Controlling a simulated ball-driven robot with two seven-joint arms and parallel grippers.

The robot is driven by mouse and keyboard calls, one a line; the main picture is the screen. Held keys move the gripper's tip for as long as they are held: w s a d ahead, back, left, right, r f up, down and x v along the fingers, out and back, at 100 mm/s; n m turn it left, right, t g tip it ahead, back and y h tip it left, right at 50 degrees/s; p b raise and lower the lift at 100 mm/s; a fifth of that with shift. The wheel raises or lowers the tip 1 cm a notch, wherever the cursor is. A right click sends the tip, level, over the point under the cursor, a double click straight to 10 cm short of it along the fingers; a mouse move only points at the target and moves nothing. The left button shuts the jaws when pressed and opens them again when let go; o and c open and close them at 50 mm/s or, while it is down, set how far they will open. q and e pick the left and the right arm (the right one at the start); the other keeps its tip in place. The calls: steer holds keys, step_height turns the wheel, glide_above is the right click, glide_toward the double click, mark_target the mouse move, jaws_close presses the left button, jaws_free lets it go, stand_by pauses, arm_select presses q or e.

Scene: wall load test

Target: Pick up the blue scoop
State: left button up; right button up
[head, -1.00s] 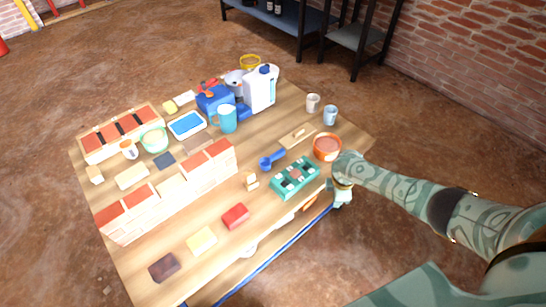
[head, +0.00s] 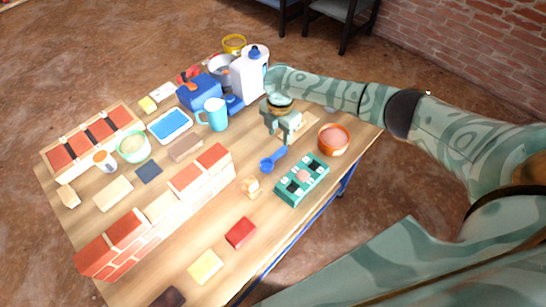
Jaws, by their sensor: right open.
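The blue scoop (head: 272,160) lies on the wooden table, between the brick wall and the green box. Its bowl is at the lower left and its handle points up to the right. My right gripper (head: 283,136) is open and empty, pointing down just beyond the handle end of the scoop. Its fingers look close to the handle, but I cannot tell whether they touch it. My left gripper is not in view.
A reddish bowl (head: 334,139) and a green box with compartments (head: 302,180) stand right of the scoop. A small tan figure-like block (head: 250,186) is below it. A low brick wall (head: 161,212) stands to the left. A light-blue mug (head: 214,114) and white jug (head: 249,73) stand behind.

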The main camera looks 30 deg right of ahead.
mark_target(280, 151)
step_height(280, 151, down, 4)
steer(key=shift+w+r+b, duration=0.15)
steer(key=shift+b, duration=0.4)
steer(key=shift+f, duration=0.35)
steer(key=f+b, duration=0.2)
steer(key=f, duration=0.1)
steer(key=f+b, duration=0.1)
steer(key=f, duration=0.1)
steer(key=shift+d, duration=0.25)
steer(key=shift+r, duration=0.2)
steer(key=shift+c, duration=0.6)
jaws_close()
